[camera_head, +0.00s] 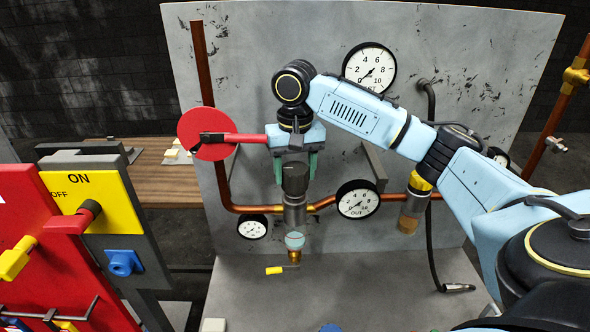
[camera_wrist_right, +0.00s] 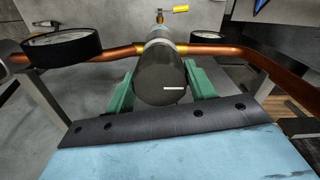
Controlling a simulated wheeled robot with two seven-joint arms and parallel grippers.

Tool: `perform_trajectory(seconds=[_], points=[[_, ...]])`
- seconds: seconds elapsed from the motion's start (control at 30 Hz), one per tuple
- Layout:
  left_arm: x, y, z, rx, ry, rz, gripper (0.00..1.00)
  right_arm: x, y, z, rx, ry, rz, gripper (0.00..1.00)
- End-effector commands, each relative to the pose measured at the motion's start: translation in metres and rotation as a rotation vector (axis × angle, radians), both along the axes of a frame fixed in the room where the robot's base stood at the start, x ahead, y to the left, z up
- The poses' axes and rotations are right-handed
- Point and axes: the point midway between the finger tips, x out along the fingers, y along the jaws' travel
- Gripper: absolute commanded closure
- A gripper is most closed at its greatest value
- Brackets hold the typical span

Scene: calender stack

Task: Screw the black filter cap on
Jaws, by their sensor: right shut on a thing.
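The black filter cap (camera_head: 295,178) sits upright on top of the metal filter housing (camera_head: 295,215), in line with the copper pipe. My right gripper (camera_head: 296,168) comes down from above, its green fingers on either side of the cap. In the right wrist view the cap (camera_wrist_right: 160,80) lies between the two green fingers (camera_wrist_right: 161,92), and a short white mark shows on its end. The gripper is shut on the cap. Whether a gap remains between cap and housing cannot be told. My left gripper is not in view.
A red disc with a red handle (camera_head: 205,135) stands left of the gripper. Gauges sit close by: IN-pipe height left (camera_head: 252,227), OUT right (camera_head: 358,199), another above (camera_head: 369,68). A red and yellow switch panel (camera_head: 80,200) fills the left. The grey floor in front is mostly free.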

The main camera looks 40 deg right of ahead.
Motion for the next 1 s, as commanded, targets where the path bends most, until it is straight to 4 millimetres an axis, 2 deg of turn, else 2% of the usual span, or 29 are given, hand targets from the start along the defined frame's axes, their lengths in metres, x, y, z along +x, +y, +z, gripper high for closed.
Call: perform_trajectory(seconds=[0.57,1.0], points=[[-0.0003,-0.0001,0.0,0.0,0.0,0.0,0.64,0.0,0.0001,-0.0003,0.0,0.0,0.0,0.84],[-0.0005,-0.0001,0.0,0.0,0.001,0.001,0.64,0.0,0.0001,-0.0092,0.0,0.001,0.0,0.84]])
